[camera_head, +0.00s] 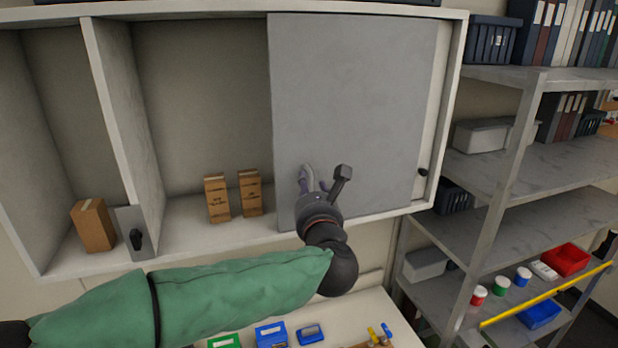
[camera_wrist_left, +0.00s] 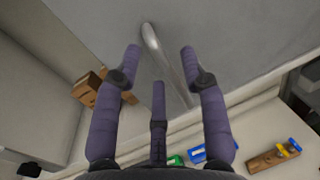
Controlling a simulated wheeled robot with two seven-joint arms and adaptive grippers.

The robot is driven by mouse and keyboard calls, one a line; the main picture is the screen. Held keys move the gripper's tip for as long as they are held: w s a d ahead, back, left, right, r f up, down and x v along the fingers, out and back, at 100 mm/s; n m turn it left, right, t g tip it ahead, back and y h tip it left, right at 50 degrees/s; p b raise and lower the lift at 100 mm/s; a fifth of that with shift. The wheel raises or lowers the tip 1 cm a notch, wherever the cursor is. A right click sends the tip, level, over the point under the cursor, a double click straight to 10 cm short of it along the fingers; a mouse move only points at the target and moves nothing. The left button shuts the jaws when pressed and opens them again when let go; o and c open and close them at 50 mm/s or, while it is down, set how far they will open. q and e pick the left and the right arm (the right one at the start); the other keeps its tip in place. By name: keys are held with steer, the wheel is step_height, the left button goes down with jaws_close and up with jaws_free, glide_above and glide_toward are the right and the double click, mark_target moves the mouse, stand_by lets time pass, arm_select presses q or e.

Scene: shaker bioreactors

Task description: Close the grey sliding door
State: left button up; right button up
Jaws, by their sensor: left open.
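The grey sliding door (camera_head: 355,90) is a flat panel covering the right part of the wall cabinet; the bay to its left stands open. A pale bar handle (camera_wrist_left: 165,58) is on the door, near its lower left in the head view. My left gripper (camera_head: 313,180) is in front of the door's lower left part. In the left wrist view my left gripper (camera_wrist_left: 160,62) has its purple fingers spread, with the handle between and beyond them. Whether any finger touches it I cannot tell. My right gripper is not in view.
The cabinet's open bays hold cardboard boxes (camera_head: 217,198), (camera_head: 95,225). A grey plate with a black knob (camera_head: 136,238) is at the divider's foot. Shelving (camera_head: 540,160) with binders and bins stands at right. Blue and green items lie on the counter (camera_head: 375,305) below.

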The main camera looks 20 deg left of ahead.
arm_select(q)
steer(key=shift+p+x, duration=0.35)
steer(key=shift+x, duration=1.1)
jaws_close()
